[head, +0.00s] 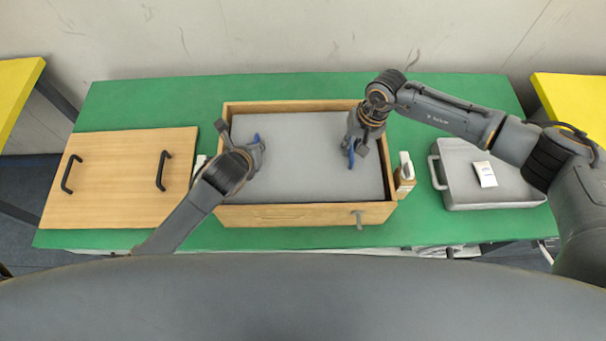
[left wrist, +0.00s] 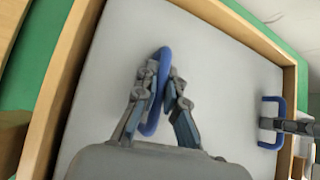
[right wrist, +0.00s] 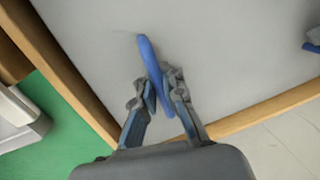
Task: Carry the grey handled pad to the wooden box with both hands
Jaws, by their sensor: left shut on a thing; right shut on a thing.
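The grey pad (head: 303,150) lies flat inside the walls of the wooden box (head: 290,214) in the head view. It has two blue handles. My left gripper (head: 254,150) is shut on the left blue handle (left wrist: 162,88). My right gripper (head: 356,148) is shut on the right blue handle (right wrist: 149,62). In the wrist views the pad's grey face nearly fills the box opening, with the wooden rim around it. I cannot tell whether the pad touches the box floor.
A wooden lid (head: 118,182) with two black handles lies left on the green table (head: 130,110). A grey case (head: 462,165) with a white packet (head: 484,174) lies right. A scanner (head: 405,168) in a wooden holder stands beside the box's right side.

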